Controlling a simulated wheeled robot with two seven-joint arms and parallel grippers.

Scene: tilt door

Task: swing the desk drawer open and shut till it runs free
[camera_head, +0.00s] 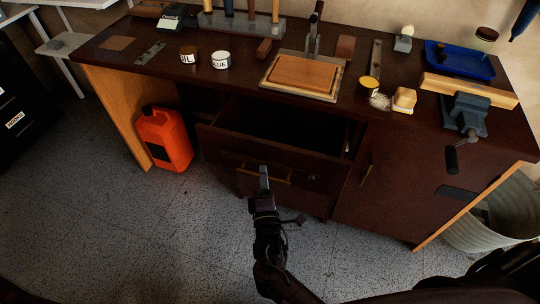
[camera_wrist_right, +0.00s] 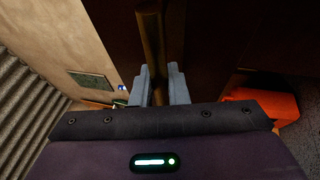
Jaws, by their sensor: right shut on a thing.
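The desk drawer (camera_head: 235,144) is pulled partly out of the dark wooden desk (camera_head: 115,75), and its empty-looking dark inside shows from above. A brass bar handle (camera_head: 280,180) runs across its front. My right gripper (camera_head: 264,178) is at the handle and shut on it. In the right wrist view the two grey fingers (camera_wrist_right: 159,84) sit on either side of the brass bar (camera_wrist_right: 150,45). My left gripper is not in view.
An orange jerrycan (camera_head: 165,140) stands on the floor left of the drawer. A cupboard door (camera_head: 400,180) is to the right, with a metal bin (camera_head: 490,220) beyond the desk. Tools, jars and a vise (camera_head: 467,115) crowd the desktop. Floor in front is clear.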

